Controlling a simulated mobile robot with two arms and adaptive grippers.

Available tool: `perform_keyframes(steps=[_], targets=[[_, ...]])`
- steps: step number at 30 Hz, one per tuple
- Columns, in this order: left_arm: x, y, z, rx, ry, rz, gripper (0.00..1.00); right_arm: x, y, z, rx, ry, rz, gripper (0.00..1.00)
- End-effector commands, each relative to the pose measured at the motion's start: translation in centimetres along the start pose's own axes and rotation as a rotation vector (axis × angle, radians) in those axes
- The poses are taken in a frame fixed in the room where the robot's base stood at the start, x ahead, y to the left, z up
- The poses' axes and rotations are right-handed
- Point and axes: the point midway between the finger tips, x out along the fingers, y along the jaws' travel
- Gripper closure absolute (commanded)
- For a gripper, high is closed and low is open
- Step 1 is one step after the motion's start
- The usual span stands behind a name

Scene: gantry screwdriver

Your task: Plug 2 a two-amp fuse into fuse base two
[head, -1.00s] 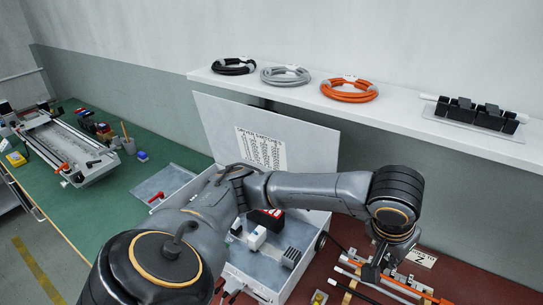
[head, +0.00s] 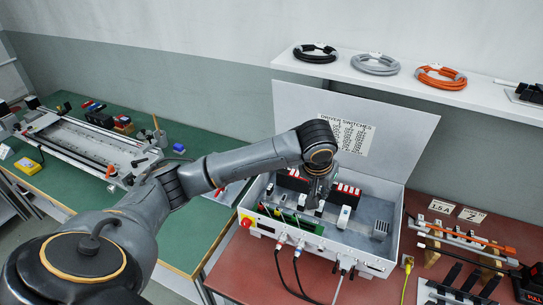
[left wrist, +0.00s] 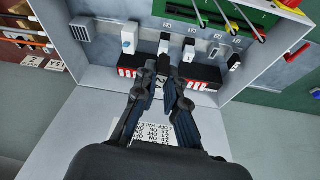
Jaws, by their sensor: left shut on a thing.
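My left gripper (head: 316,201) reaches down into the open grey switch box (head: 398,230). In the left wrist view, the left gripper (left wrist: 163,82) is shut on a small dark piece marked with a "2" (left wrist: 160,82), probably the two-amp fuse, mostly hidden between the fingers. Small black-and-white sockets or modules (left wrist: 189,49) stand in a row on the box floor just beyond the fingertips. I cannot tell which is fuse base two, nor whether the held piece touches one. My right gripper is not in view.
A red-and-white switch row (left wrist: 203,86) flanks the fingers. The raised lid (head: 395,125) stands behind the arm. A green board (head: 290,217) with cables lies at the box front. Signs "1.5 A" (head: 441,207) and "2" (head: 472,215) mark racks at right.

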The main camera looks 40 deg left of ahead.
Motion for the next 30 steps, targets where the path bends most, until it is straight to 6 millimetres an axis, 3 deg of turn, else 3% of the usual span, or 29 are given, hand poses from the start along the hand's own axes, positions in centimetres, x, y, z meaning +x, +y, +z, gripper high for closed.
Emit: perform_keyframes(steps=[1,4,9,12,20,30], targets=[[0.4,-1.5,-1.5,-0.027,-0.010,-0.011,1.00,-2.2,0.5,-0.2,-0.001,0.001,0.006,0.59],[2.9,-4.7,-3.2,-0.062,-0.009,-0.023,1.00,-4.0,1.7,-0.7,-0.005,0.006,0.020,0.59],[6.4,-9.8,-4.2,-0.101,-0.007,-0.037,1.00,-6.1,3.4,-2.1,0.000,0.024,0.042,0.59],[7.8,-11.8,-4.1,-0.111,-0.005,-0.040,1.00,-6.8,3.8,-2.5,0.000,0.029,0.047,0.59],[9.2,-13.3,-3.8,-0.116,0.000,-0.041,1.00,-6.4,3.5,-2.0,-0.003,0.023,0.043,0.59],[11.4,-13.3,-3.0,-0.115,0.000,-0.043,1.00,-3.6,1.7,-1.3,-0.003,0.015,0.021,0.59]])
